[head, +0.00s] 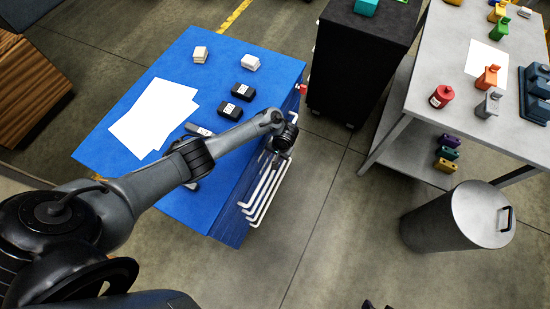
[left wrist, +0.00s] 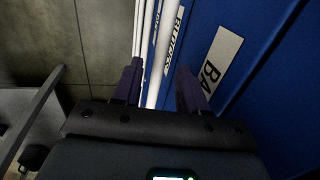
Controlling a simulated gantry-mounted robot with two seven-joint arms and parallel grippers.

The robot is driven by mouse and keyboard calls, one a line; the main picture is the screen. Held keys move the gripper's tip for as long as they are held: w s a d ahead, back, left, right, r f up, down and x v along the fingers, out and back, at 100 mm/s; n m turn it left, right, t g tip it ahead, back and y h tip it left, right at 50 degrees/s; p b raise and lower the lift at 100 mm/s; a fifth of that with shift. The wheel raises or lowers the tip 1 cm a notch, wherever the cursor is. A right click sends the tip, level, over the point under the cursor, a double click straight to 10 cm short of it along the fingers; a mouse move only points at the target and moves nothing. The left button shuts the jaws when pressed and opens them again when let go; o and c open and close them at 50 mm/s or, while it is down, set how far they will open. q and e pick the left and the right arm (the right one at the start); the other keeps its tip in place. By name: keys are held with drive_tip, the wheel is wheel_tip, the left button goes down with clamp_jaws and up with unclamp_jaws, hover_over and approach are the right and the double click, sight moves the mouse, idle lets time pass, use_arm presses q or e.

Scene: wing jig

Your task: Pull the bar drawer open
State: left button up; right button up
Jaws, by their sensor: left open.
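The blue cabinet (head: 215,75) has several white bar handles (head: 262,200) down its right-hand face. In the left wrist view a label reading "BA", partly cut off, is on the drawer front (left wrist: 255,30). A thick white handle (left wrist: 167,45) runs beside it. My left gripper (left wrist: 160,88) is open, with dark purple fingers either side of this handle; contact cannot be told. In the head view my left wrist hides its fingertips at the cabinet's edge. Two dark purple tips at the bottom edge look like my right gripper (head: 378,306); the rest is out of frame.
White sheets (head: 155,112), dark blocks (head: 243,91) and pale blocks (head: 250,62) lie on the cabinet top. A black cabinet (head: 360,60), a grey table (head: 440,65) and a grey bin (head: 460,220) stand to the right. Floor right of the handles is clear.

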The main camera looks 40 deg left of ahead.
use_arm(q)
drive_tip(key=shift+a+f, duration=0.15)
drive_tip(key=shift+f, duration=0.7)
clamp_jaws()
